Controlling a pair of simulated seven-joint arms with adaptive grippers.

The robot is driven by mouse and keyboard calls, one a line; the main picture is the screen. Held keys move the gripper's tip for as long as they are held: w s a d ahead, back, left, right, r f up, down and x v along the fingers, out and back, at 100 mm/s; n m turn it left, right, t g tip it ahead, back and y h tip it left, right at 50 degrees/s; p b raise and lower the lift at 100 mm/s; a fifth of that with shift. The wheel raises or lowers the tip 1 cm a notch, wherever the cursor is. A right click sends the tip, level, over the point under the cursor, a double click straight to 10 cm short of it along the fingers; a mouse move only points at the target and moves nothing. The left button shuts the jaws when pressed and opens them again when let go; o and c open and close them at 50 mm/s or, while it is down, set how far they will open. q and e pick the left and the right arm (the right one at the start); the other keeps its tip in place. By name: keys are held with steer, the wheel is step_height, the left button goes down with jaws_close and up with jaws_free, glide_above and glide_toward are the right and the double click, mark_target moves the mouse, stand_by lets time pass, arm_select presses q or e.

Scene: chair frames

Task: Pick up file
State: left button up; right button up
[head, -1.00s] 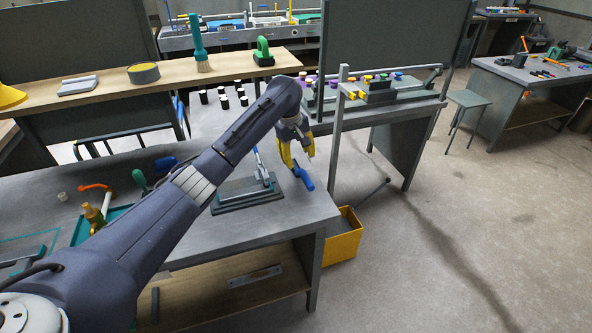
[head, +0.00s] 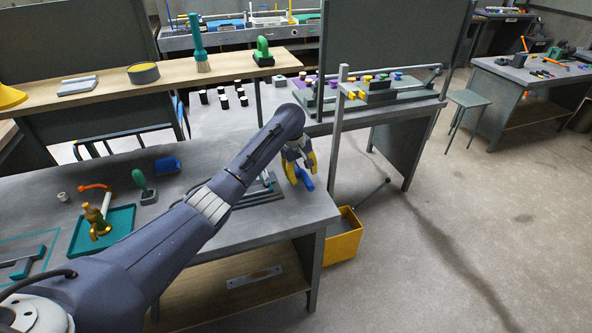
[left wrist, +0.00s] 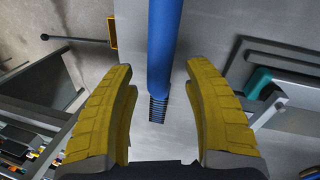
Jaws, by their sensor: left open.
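The file shows in the head view as a short blue handle (head: 306,182) near the right end of the grey workbench. In the left wrist view its blue handle (left wrist: 162,45) runs down between the fingers and ends in a dark ridged part (left wrist: 158,110). My left gripper (head: 302,172) is open, with its yellow fingers above the handle in the head view. In the left wrist view the gripper (left wrist: 160,75) has one finger on each side of the file, with gaps. I cannot tell how far above the bench the fingertips are. My right gripper is not in view.
A dark stepped plate (head: 262,192) lies left of the file, partly behind my arm. A grey post (head: 335,140) stands to the right. A yellow bin (head: 343,238) sits below the bench's right edge. A teal tray (head: 120,222) lies at the left.

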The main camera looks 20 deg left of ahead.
arm_select(q)
steer(key=shift+c, duration=0.2)
jaws_close()
steer(key=shift+r, duration=0.15)
stand_by(0.4)
step_height(320, 180, up, 20)
stand_by(0.7)
steer(key=c, duration=0.8)
jaws_free()
jaws_close()
